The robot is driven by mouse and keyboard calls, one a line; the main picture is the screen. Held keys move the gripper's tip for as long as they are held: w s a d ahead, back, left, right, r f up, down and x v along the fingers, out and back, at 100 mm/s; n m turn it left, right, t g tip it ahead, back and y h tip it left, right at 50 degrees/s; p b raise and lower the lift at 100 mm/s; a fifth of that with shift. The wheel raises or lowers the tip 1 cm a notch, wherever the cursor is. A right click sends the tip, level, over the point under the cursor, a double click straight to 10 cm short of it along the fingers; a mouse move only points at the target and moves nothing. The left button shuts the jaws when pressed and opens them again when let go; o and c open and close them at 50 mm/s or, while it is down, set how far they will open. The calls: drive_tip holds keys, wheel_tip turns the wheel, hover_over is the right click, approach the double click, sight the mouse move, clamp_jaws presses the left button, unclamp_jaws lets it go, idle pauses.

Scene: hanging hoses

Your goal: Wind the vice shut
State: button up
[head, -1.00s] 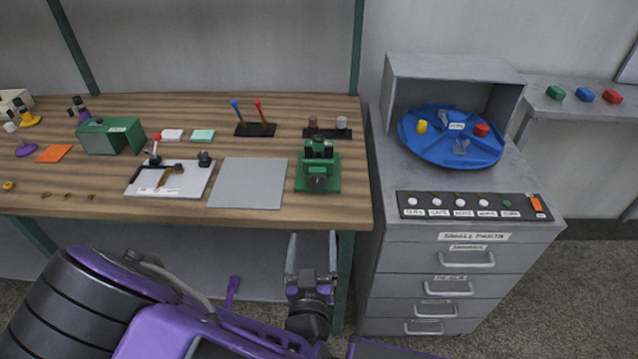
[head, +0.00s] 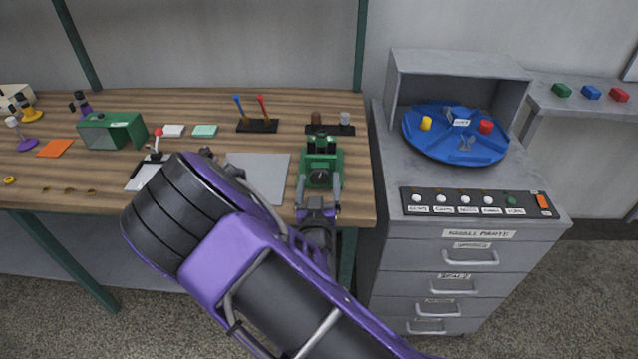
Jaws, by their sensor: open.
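The green vice (head: 321,158) stands on the workbench near its right front edge, with its dark round handle (head: 318,178) facing me. My gripper (head: 318,187) is at the front of the vice, its two fingers pointing away from me, one on each side of the handle. The fingers are open and I cannot tell whether they touch the handle. The gap between the vice jaws is too small to read from here.
A grey mat (head: 262,172) lies left of the vice. A dark holder (head: 331,130) stands behind it. The grey drawer cabinet (head: 455,215) with a blue turntable (head: 455,148) is to the right. My arm hides part of a white plate (head: 141,178).

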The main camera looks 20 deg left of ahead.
clamp_jaws()
idle(0.4)
drive_tip(key=shift+r+m+p, duration=0.1)
drive_tip(key=shift+m+p, duration=0.2)
drive_tip(key=shift+p, duration=0.1)
